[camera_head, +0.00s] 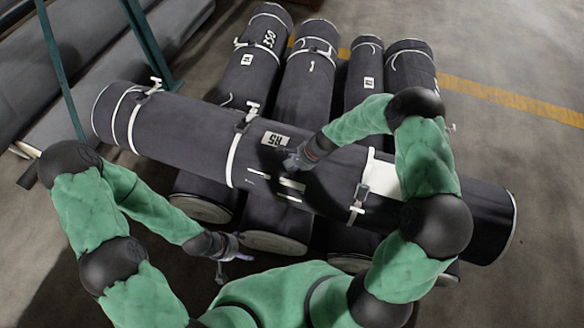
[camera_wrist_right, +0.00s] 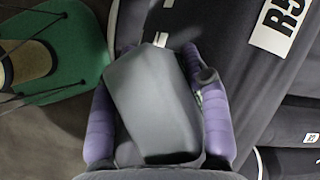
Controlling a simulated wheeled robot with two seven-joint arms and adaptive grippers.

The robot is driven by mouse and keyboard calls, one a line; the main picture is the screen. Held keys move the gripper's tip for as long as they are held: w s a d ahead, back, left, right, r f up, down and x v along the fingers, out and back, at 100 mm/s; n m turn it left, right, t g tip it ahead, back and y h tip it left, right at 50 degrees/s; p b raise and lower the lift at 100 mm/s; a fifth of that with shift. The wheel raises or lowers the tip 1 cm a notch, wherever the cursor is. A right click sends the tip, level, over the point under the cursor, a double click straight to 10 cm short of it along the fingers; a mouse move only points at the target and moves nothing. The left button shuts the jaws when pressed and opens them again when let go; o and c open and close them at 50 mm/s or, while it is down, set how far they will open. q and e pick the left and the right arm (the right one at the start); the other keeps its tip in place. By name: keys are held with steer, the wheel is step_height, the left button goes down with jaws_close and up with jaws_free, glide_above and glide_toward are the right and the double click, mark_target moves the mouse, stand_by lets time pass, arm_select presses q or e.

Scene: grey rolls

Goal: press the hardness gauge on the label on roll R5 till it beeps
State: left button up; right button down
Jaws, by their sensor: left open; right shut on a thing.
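Roll R5 (camera_head: 190,125) is a long dark grey roll lying across several others, tied with white straps. Its white R5 plate (camera_head: 275,139) is upside down in the head view; it also shows at the top right of the right wrist view (camera_wrist_right: 279,24). Small pale labels (camera_head: 291,186) lie on the roll below the plate. My right gripper (camera_head: 293,163) is over the roll beside the plate, its purple fingers shut around the grey hardness gauge (camera_wrist_right: 153,100). I cannot tell whether the gauge touches the roll. My left gripper (camera_head: 226,256) is open and empty, low in front of the rolls.
Several dark rolls (camera_head: 308,80) lie beneath roll R5 and stick out behind it. White straps with buckles (camera_head: 360,198) stand out from roll R5 to the right of my right gripper. Green posts (camera_head: 60,70) and larger grey rolls (camera_head: 95,55) are at the left. Open floor (camera_head: 510,60) lies at the right.

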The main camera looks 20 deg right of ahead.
mark_target(288, 167)
steer(key=shift+r, duration=0.1)
steer(key=shift+s+a+r+p, duration=0.25)
steer(key=shift+s+r+p, duration=0.1)
steer(key=shift+r+p, duration=0.6)
steer(key=shift+s+a+r+p, duration=0.35)
steer(key=shift+r+p, duration=0.4)
steer(key=shift+r, duration=0.4)
steer(key=shift+s+a+r+p, duration=0.2)
steer(key=shift+s+r+p, duration=0.2)
steer(key=shift+r+p, duration=0.55)
steer(key=shift+r, duration=0.1)
steer(key=shift+w+a+r+n+g, duration=0.15)
steer(key=shift+r+n+g, duration=0.15)
steer(key=shift+r+n, duration=0.3)
steer(key=s+d+r+n+g+h, duration=0.1)
steer(key=s+d+r+n+g, duration=0.2)
steer(key=d+r+n+g, duration=0.3)
step_height(288, 167, up, 4)
steer(key=n, duration=0.6)
steer(key=shift+f+n+h, duration=0.25)
steer(key=shift+n+h, duration=0.05)
steer(key=shift+n, duration=0.1)
